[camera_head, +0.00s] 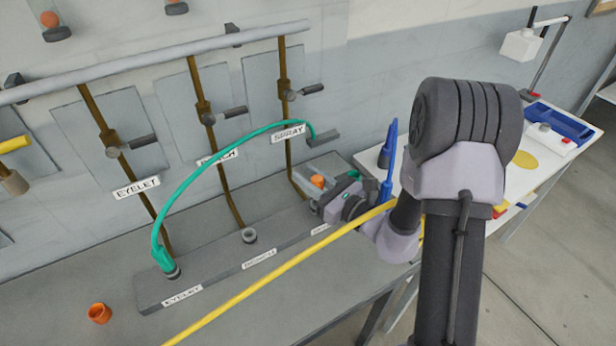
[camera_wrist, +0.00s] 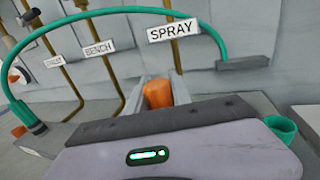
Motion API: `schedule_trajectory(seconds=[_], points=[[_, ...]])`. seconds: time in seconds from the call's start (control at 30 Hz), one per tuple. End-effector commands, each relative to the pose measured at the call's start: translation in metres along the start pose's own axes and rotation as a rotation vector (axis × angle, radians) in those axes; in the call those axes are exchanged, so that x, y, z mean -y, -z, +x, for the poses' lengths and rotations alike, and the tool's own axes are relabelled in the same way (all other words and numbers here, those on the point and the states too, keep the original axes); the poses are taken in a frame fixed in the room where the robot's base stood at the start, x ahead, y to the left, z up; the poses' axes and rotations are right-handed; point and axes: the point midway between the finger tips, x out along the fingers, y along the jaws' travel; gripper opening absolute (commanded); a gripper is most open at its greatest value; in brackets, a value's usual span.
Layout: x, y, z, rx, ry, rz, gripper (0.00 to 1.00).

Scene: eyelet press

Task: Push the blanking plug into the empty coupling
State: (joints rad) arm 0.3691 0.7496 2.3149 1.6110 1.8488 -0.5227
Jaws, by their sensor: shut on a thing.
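My gripper (camera_head: 311,187) is at the right end of the grey coupling block (camera_head: 215,269), shut on an orange piece that looks like the blanking plug (camera_head: 317,181). In the wrist view the plug (camera_wrist: 158,95) sits between the two grey fingers. The block's middle coupling (camera_head: 248,235), by the BENCH label, is open and empty. The left coupling (camera_head: 173,271), by the EYELET label, has the green hose (camera_head: 163,257) on it. The right coupling, by the SPRAY pipe, is hidden behind my gripper. Whether the plug touches it I cannot tell.
The green hose arches up to a grey wall bracket (camera_head: 323,138). A yellow hose (camera_head: 290,262) crosses in front of the block. An orange cup-shaped piece (camera_head: 99,313) lies on the bench at left. Blue upright tools (camera_head: 389,160) and a white table (camera_head: 515,185) are to the right.

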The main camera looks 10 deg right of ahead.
Motion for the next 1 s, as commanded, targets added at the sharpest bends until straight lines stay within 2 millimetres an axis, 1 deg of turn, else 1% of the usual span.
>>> schedule_trajectory(seconds=[0.27, 1.0], points=[[0.000, 0.001, 0.000, 0.000, 0.000, 0.000, 0.00], [0.000, 0.016, 0.000, 0.000, 0.000, 0.000, 0.00]])
